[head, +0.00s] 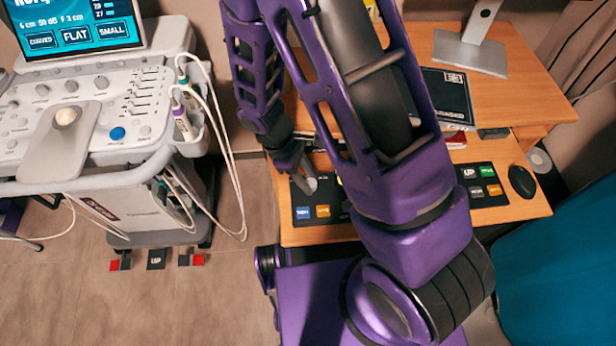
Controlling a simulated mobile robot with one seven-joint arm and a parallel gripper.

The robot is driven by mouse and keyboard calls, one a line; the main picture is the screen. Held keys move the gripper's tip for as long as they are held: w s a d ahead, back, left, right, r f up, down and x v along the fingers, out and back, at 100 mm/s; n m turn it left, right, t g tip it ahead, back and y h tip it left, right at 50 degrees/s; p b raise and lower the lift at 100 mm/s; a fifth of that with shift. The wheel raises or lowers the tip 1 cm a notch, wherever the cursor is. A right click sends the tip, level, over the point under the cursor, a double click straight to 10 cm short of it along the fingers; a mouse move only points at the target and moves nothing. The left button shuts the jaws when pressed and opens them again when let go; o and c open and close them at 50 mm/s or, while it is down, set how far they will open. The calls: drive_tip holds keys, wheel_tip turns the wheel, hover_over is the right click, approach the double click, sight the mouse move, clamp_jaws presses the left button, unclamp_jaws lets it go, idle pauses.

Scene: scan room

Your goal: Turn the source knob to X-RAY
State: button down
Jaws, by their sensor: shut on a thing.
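A black control panel (333,213) lies on the wooden desk, with a blue button (303,213) and an orange button (323,211) along its near edge. A round grey knob (311,185) sits on this panel, partly hidden by my gripper (303,178). My gripper points down at the knob, with its fingers shut on it. The arm covers the panel's right part. The markings around the knob are too small and hidden to read, so I cannot tell which setting it points to.
Another black panel (479,199) with coloured buttons and a black mouse (522,182) are on the desk's right. A dark box (446,97) and monitor stand (470,52) are behind. An ultrasound cart (95,130) stands left, with hanging cables. Floor lies between cart and desk.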

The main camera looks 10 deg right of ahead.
drive_tip(key=shift+n, duration=0.5)
drive_tip(key=c, duration=0.5)
unclamp_jaws()
drive_tip(key=p+v, duration=0.3)
drive_tip(key=v, duration=1.4)
drive_tip(key=shift+s+r, duration=0.2)
drive_tip(key=shift+s, duration=0.05)
drive_tip(key=shift+a, duration=0.1)
